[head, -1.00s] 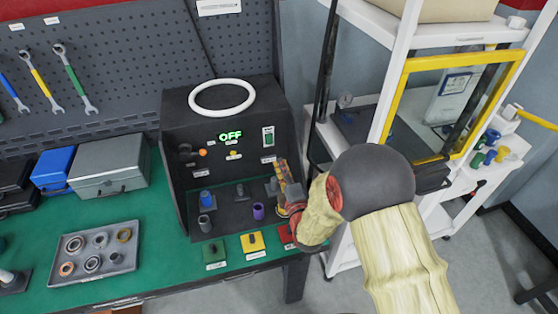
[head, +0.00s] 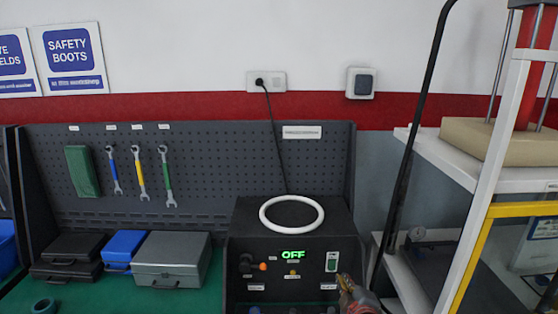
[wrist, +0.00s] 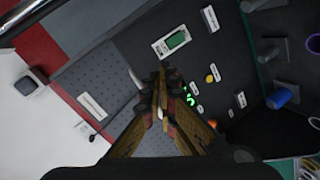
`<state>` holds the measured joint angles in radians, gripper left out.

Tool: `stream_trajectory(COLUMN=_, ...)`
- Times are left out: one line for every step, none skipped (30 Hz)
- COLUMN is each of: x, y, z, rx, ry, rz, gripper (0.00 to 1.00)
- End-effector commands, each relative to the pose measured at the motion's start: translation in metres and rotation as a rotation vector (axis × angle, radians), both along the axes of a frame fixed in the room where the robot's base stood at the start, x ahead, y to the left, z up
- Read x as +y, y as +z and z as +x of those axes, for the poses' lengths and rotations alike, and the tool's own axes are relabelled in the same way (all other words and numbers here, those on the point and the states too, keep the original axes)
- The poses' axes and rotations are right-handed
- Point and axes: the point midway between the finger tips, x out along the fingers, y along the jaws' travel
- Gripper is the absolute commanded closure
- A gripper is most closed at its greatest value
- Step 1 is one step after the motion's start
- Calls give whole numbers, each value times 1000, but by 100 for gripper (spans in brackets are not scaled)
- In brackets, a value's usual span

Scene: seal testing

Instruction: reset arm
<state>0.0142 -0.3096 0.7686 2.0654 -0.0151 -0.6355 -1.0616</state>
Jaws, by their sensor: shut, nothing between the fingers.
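My gripper (head: 345,285) is at the lower middle of the head view, in front of the right part of the black test box (head: 245,222). It is shut and empty. In the wrist view the shut fingers (wrist: 160,80) point toward the box's panel, close to the green switch (wrist: 177,40). I cannot tell whether they touch anything. The box's display (head: 293,255) reads OFF in green. The green switch (head: 332,262) also shows in the head view, just above my gripper. A white ring (head: 291,214) lies on top of the box. Most of my arm is out of view.
A white shelf rack (head: 468,160) with a yellow-framed panel (head: 472,262) stands close on the right. A grey toolbox (head: 171,260) and a blue case (head: 125,247) sit on the green bench at left. A pegboard (head: 230,160) with wrenches stands behind.

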Motion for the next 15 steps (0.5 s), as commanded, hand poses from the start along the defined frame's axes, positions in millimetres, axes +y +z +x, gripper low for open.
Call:
stream_trajectory(x=0, y=17, z=-10, rx=36, ry=-22, rz=61, gripper=100)
stream_trajectory(x=1, y=23, z=-17, rx=67, ry=-38, rz=101, gripper=100)
stream_trajectory(x=1, y=30, z=-28, rx=107, ry=-61, rz=152, gripper=100)
stream_trajectory(x=1, y=36, z=-36, rx=136, ry=-80, rz=191, gripper=100)
stream_trajectory(x=1, y=41, z=-46, rx=165, ry=-99, rz=229, gripper=100)
stream_trajectory(x=1, y=47, z=-60, rx=204, ry=-127, rz=280, gripper=100)
stream_trajectory(x=1, y=52, z=-71, rx=233, ry=-150, rz=316, gripper=100)
stream_trajectory(x=2, y=56, z=-83, rx=263, ry=-173, rz=353, gripper=100)
stream_trajectory(x=2, y=62, z=-99, rx=301, ry=-207, rz=400, gripper=100)
stream_trajectory(x=2, y=65, z=-112, rx=329, ry=-233, rz=435, gripper=100)
stream_trajectory(x=3, y=69, z=-126, rx=357, ry=-260, rz=470, gripper=100)
stream_trajectory(x=3, y=74, z=-144, rx=393, ry=-298, rz=515, gripper=100)
stream_trajectory(x=3, y=77, z=-159, rx=421, ry=-328, rz=548, gripper=100)
stream_trajectory(x=4, y=80, z=-174, rx=447, ry=-359, rz=580, gripper=100)
stream_trajectory(x=4, y=83, z=-195, rx=482, ry=-400, rz=621, gripper=100)
